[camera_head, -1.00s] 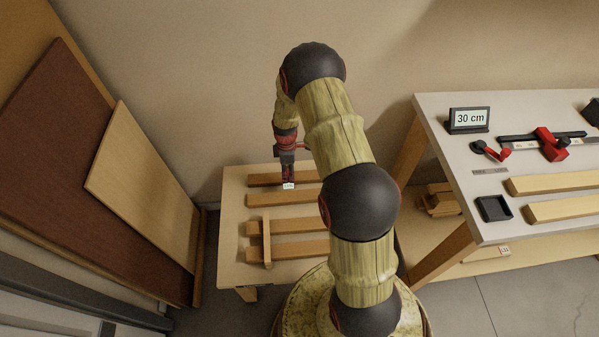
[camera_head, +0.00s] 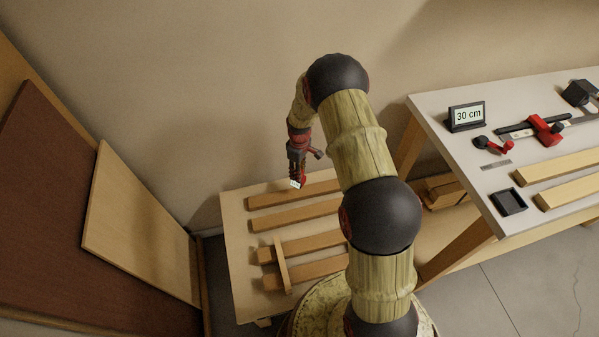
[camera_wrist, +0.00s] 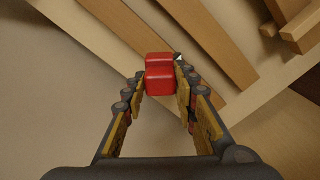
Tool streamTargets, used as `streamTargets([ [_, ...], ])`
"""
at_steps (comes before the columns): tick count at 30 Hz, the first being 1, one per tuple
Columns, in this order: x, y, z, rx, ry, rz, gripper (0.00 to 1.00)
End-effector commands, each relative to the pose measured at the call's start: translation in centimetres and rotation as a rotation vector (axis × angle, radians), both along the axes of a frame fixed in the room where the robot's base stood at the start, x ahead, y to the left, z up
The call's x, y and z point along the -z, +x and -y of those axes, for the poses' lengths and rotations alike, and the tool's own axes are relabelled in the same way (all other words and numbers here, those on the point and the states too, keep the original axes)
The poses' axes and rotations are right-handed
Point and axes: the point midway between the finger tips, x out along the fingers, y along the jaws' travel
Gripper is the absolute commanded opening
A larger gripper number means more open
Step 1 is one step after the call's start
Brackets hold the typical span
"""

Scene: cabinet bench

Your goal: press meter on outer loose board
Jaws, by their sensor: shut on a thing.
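My gripper (camera_head: 297,178) is shut on the meter, a small red block (camera_wrist: 159,75) with a white display face (camera_head: 295,184). The meter is held over the low table's back edge, near the back board (camera_head: 285,196); it appears apart from the wood. A second bare board (camera_head: 290,216) lies in front of it. Two nearer boards (camera_head: 318,243) (camera_head: 312,270) lie under a narrow crosspiece (camera_head: 283,265). The back board looks like the outer loose one. In the wrist view boards (camera_wrist: 205,40) run diagonally beyond the meter.
Panels (camera_head: 140,225) lean at left. The wall is close behind the low table (camera_head: 236,250).

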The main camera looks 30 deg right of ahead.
Motion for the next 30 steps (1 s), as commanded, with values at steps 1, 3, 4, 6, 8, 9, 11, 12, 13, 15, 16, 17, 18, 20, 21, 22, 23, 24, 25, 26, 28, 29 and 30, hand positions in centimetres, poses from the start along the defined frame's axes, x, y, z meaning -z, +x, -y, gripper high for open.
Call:
streamTargets([
  [1, 0.3, 0.0, 0.0, 0.001, 0.000, 0.000, 0.00],
  [3, 0.7, 0.0, 0.0, 0.000, 0.000, 0.000, 0.00],
  [4, 0.9, 0.0, 0.0, 0.000, 0.000, 0.000, 0.00],
  [6, 1.5, 0.0, 0.0, 0.000, 0.000, 0.000, 0.00],
  [8, 2.1, 0.0, 0.0, -0.001, 0.000, 0.000, 0.00],
  [9, 2.5, 0.0, 0.0, -0.001, 0.000, 0.000, 0.00],
  [11, 3.1, 0.0, 0.0, -0.001, 0.000, 0.000, 0.00],
  [12, 3.6, 0.0, 0.0, -0.001, 0.000, 0.000, 0.00],
  [13, 3.9, 0.0, 0.0, -0.001, 0.000, 0.000, 0.00],
  [15, 4.6, 0.0, 0.0, -0.001, 0.000, 0.000, 0.00],
  [16, 4.8, 0.0, 0.0, -0.001, 0.000, 0.000, 0.00],
  [17, 5.1, 0.0, 0.0, -0.001, 0.000, 0.000, 0.00],
  [18, 5.3, 0.0, 0.0, -0.001, 0.000, 0.000, 0.00],
  [20, 5.6, 0.0, 0.0, -0.001, 0.000, 0.000, 0.00],
  [21, 5.7, 0.0, 0.0, -0.001, 0.000, 0.000, 0.00],
  [22, 5.8, 0.0, 0.0, -0.001, 0.001, 0.001, 0.00],
  [23, 5.8, 0.0, 0.0, -0.001, 0.000, 0.001, 0.00],
  [24, 5.8, 0.0, 0.0, -0.001, 0.000, 0.001, 0.00],
  [25, 5.8, 0.0, 0.0, -0.001, 0.000, 0.001, 0.00],
  [26, 5.8, 0.0, 0.0, -0.001, 0.000, 0.001, 0.00],
  [28, 5.8, 0.0, 0.0, -0.001, 0.000, 0.001, 0.00],
  [29, 5.8, 0.0, 0.0, -0.001, 0.000, 0.001, 0.00],
  [30, 5.8, 0.0, 0.0, -0.001, 0.000, 0.001, 0.00],
])
